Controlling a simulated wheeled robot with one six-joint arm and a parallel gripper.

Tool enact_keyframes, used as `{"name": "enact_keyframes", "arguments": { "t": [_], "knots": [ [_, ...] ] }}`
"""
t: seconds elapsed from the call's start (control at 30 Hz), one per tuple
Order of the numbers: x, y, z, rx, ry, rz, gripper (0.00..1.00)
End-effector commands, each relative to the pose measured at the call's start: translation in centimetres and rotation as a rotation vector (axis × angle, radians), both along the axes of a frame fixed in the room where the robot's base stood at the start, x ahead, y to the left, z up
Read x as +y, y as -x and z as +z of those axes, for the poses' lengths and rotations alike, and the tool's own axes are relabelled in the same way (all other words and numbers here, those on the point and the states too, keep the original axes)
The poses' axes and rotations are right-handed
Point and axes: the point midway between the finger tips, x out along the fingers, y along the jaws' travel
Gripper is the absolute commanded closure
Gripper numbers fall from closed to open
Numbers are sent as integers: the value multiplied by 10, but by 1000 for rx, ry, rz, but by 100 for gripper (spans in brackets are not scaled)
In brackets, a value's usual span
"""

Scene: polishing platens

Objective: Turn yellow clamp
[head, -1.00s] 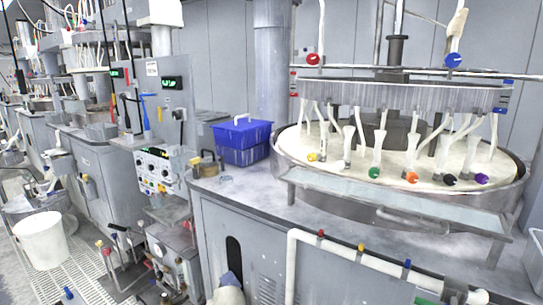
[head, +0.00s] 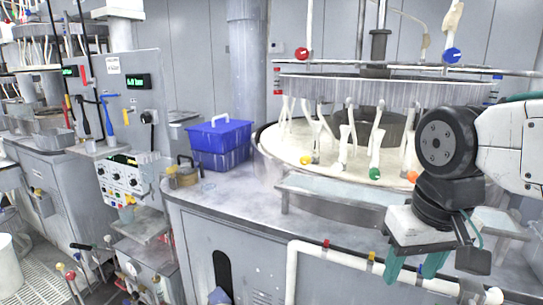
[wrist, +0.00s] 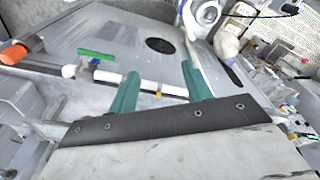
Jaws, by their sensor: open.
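A yellow clamp (head: 371,256) sits on the white pipe along the front of the bench. A yellow piece also shows on the pipe in the wrist view (wrist: 158,91), between and beyond my fingers. Another yellow knob (head: 306,159) is at the left of the round cream platen (head: 285,143). My gripper (head: 413,270) is at the right in the head view, to the right of the pipe's yellow clamp. Its two teal fingers are spread, with nothing held; they also show in the wrist view (wrist: 160,84). My arm hides the platen's right part.
A red clamp (head: 326,243) is on the pipe (head: 305,252), left of the yellow one. Green (head: 374,173) and orange (head: 412,176) knobs line the platen. A blue crate (head: 220,145) and a brass-coloured padlock-shaped object (head: 184,176) stand on the bench. The bench's front left is clear.

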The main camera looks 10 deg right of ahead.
Motion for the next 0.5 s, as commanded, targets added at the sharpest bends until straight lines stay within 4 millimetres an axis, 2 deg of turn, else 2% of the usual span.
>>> {"name": "enact_keyframes", "arguments": {
  "t": [0.17,0.3,0.5],
  "knots": [
    [2,-98,43,-86,-1,-210,51],
    [13,-189,69,-174,-28,-396,51],
    [30,-312,83,-297,-99,-642,51]
  ]
}}
